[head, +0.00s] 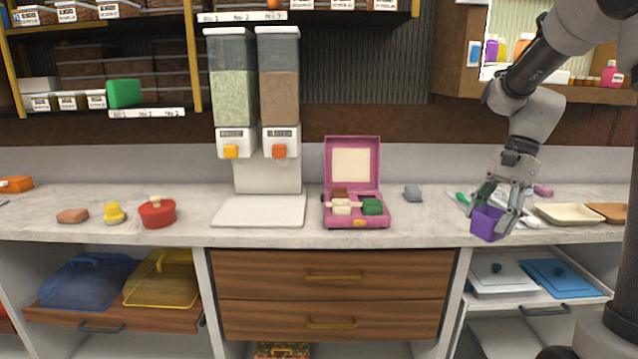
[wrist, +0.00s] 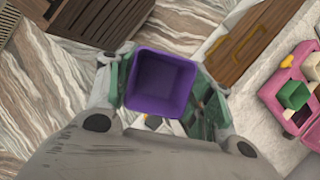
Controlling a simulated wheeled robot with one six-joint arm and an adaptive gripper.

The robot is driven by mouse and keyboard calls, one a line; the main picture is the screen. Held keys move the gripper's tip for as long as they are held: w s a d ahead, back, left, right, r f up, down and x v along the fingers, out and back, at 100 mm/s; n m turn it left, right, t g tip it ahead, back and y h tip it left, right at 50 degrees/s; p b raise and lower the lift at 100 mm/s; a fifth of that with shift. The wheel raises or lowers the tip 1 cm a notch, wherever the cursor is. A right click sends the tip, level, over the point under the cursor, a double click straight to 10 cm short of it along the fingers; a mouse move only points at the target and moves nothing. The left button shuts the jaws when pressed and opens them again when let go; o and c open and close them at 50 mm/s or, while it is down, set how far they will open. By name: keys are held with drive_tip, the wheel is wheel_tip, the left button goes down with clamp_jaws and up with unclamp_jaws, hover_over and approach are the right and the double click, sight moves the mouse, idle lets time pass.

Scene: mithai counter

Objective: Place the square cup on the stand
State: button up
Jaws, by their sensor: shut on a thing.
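A purple square cup (head: 487,224) is held by my gripper (head: 496,204) at the right, in front of the counter's front edge in the head view. In the wrist view the cup (wrist: 160,85) looks empty, its open mouth faces the camera, and floor shows around it. My gripper (wrist: 161,92) is shut on it, with a finger on either side. The dispenser (head: 255,100) has two clear bins over a flat white stand (head: 258,212) on the counter, left of the cup. The stand's top is bare.
An open pink box (head: 357,222) with small blocks stands between the stand and my gripper. A grey piece (head: 413,193) lies behind, right of it. A red pot (head: 157,213) is left of the stand. A cream tray (head: 568,214) lies right of the cup. Brown drawers (head: 333,290) are below.

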drive_tip(key=w+a+f+n+g+h, duration=0.2)
drive_tip(key=w+f+n+g+h, duration=0.15)
drive_tip(key=w+f+n, duration=0.95)
drive_tip(key=s+a+f, duration=0.2)
drive_tip(key=f, duration=0.3)
drive_tip(key=s+a+f+t, duration=0.1)
drive_tip(key=s+a+f, duration=0.1)
drive_tip(key=f, duration=0.4)
drive_tip(key=shift+a+h, duration=0.35)
drive_tip(key=shift+a, duration=0.1)
drive_tip(key=shift+d+f, duration=0.1)
